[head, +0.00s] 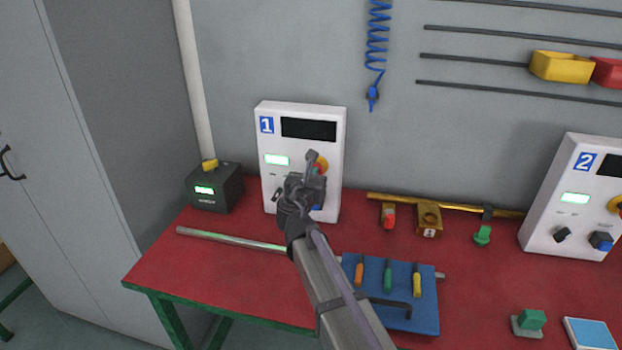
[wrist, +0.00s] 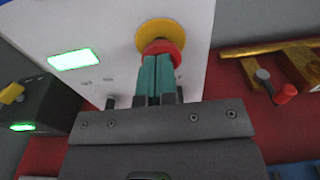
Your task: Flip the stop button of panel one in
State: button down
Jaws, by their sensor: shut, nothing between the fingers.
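Panel one (head: 299,112) is a white upright box with a blue "1" label and a dark display, standing at the back left of the red table. Its stop button is a red knob (wrist: 168,49) on a yellow round base (wrist: 162,31). In the head view my arm covers most of the button, and only part of the yellow base (head: 322,161) shows. My gripper (wrist: 158,62) is shut, with its teal fingertips together. The tips are right at the front of the red knob in the wrist view; I cannot tell whether they touch it.
A small black box (head: 217,190) with a yellow top stands left of the panel. A brass pipe (head: 455,204) with a red-handled valve (head: 389,216) lies to the right. Panel two (head: 547,194) is at the far right. A blue tool tray (head: 424,316) lies in front.

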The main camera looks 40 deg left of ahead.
jog(key=shift+w+a+r, duration=0.2)
jog(key=shift+w, duration=0.1)
jog(key=p+v, duration=0.1)
jog(key=v, duration=1.3)
jog(key=shift+s+d, duration=0.2)
jog(key=shift+s, duration=0.1)
